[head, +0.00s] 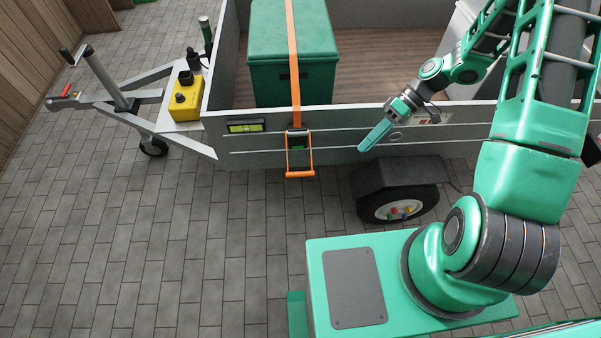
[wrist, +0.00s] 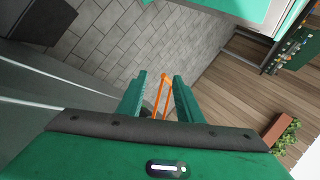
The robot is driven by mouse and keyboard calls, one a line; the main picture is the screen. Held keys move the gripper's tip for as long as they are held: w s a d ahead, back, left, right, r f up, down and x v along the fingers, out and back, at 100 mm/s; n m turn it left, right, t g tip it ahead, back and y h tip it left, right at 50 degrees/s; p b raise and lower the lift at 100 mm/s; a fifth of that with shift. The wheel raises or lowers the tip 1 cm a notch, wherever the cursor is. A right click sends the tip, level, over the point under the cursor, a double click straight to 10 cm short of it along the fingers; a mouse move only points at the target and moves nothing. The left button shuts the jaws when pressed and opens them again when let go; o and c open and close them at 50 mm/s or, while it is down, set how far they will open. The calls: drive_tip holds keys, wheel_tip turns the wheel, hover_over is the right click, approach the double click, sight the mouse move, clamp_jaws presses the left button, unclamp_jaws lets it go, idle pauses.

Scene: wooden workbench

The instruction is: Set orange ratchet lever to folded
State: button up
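The orange ratchet lever (head: 300,174) is a U-shaped handle on the ratchet at the trailer's side wall, below an orange strap (head: 293,50). It extends from the ratchet toward the camera and down, standing off the wall. My gripper (head: 378,134) is to the right of the lever, in front of the wall, and apart from it. In the wrist view my gripper (wrist: 159,97) has its two green fingers spread, with nothing held. The orange lever (wrist: 164,90) shows in the gap between them, farther off. The fingers hide part of the ratchet area.
The strap runs over a green box (head: 291,60) in the grey trailer (head: 245,153). The trailer wheel and dark fender (head: 398,174) are below my gripper. A yellow box (head: 185,100) sits on the drawbar. Paving left of my base is clear.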

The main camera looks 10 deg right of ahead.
drive_tip(key=a+f+n+y, duration=0.2)
drive_tip(key=a+f+y, duration=0.2)
drive_tip(key=a+f, duration=0.35)
drive_tip(key=y, duration=0.2)
approach(300, 174)
drive_tip(key=a+f, duration=0.2)
drive_tip(key=a, duration=0.1)
drive_tip(key=shift+n, duration=0.3)
drive_tip(key=shift+x, duration=3.3)
drive_tip(key=shift+s+r, duration=0.1)
drive_tip(key=shift+s, duration=0.05)
clamp_jaws()
